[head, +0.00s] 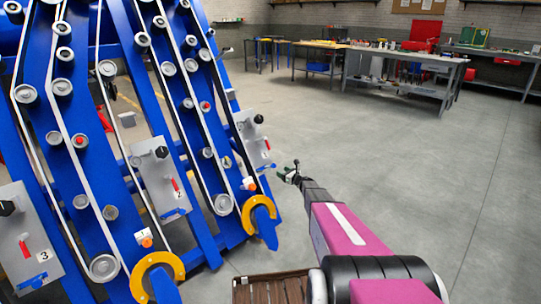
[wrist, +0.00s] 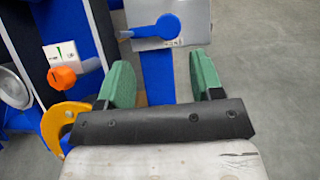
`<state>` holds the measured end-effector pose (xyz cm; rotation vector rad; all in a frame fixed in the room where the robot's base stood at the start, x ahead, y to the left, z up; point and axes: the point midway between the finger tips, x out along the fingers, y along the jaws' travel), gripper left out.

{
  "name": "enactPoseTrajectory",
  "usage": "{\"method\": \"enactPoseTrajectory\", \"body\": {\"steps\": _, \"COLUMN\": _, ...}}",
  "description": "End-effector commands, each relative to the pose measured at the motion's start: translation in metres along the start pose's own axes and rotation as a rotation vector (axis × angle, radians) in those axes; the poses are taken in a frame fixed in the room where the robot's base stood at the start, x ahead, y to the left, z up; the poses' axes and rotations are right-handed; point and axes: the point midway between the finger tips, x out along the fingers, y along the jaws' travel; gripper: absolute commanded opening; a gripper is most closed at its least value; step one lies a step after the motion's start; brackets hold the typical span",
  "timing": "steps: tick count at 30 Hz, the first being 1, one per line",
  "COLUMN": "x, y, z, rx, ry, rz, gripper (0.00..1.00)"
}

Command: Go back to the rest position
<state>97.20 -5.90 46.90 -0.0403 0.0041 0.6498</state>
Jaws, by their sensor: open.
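My gripper (head: 290,172) is at the end of my pink and black arm, in the middle of the head view. It is to the right of the blue harvester chassis (head: 205,253), near a grey panel (head: 253,140) with a black knob, a red switch and a blue handle. In the wrist view my gripper (wrist: 162,85) has its two green fingers apart, with nothing between them. Beyond the fingers is a grey panel with a round blue handle (wrist: 168,26). At the left of that view is an orange knob (wrist: 62,77) on a white plate.
The chassis with belts, pulleys and yellow hooks (head: 158,270) fills the left. A brown slatted crate (head: 270,290) is at the bottom, by my arm. Workbenches (head: 400,70) stand at the back. The grey floor (head: 400,160) on the right is clear.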

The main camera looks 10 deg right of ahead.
Motion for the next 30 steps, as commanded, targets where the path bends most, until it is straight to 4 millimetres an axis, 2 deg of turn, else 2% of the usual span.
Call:
{"method": "enactPoseTrajectory", "body": {"steps": 5, "x": -0.019, "y": 0.059, "z": 0.021, "rx": -0.204, "ry": 0.082, "rz": 0.127, "gripper": 0.6}}
{"method": "enactPoseTrajectory", "body": {"steps": 8, "x": -0.035, "y": 0.104, "z": 0.032, "rx": -0.381, "ry": 0.147, "rz": 0.243, "gripper": 0.6}}
{"method": "enactPoseTrajectory", "body": {"steps": 14, "x": -0.087, "y": 0.193, "z": 0.049, "rx": -0.77, "ry": 0.275, "rz": 0.527, "gripper": 0.6}}
{"method": "enactPoseTrajectory", "body": {"steps": 18, "x": -0.135, "y": 0.246, "z": 0.057, "rx": -1.04, "ry": 0.353, "rz": 0.757, "gripper": 0.6}}
{"method": "enactPoseTrajectory", "body": {"steps": 21, "x": -0.173, "y": 0.277, "z": 0.064, "rx": -1.223, "ry": 0.402, "rz": 0.931, "gripper": 0.6}}
{"method": "enactPoseTrajectory", "body": {"steps": 27, "x": -0.259, "y": 0.323, "z": 0.081, "rx": -1.548, "ry": 0.487, "rz": 1.308, "gripper": 0.6}}
{"method": "enactPoseTrajectory", "body": {"steps": 30, "x": -0.299, "y": 0.335, "z": 0.091, "rx": -1.674, "ry": 0.522, "rz": 1.493, "gripper": 0.6}}
